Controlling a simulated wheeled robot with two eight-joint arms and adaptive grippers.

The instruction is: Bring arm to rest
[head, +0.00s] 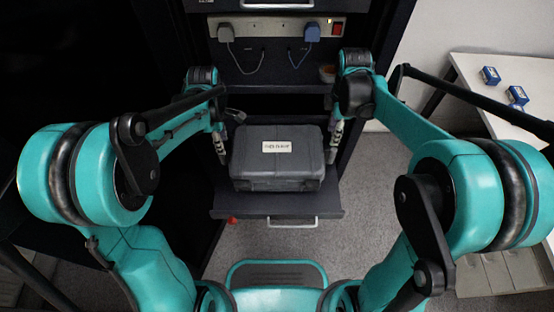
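My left gripper (220,150) points down beside the left side of a dark grey case (277,172) with a white label on its lid. My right gripper (332,148) points down beside the right side of the same case. Both grippers are small and seen from above, so I cannot tell whether their fingers are open or shut, or whether they touch the case. Both my teal arms are bent, with the forearms reaching forward to the case. The case is closed and sits flat on a pulled-out dark shelf (240,207).
The shelf has a metal handle (291,223) and belongs to a dark cabinet. A power strip (272,27) with two plugs and a red switch is above. A small bowl (327,73) stands on the upper shelf. A white table (475,72) with blue boxes (490,75) is at right.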

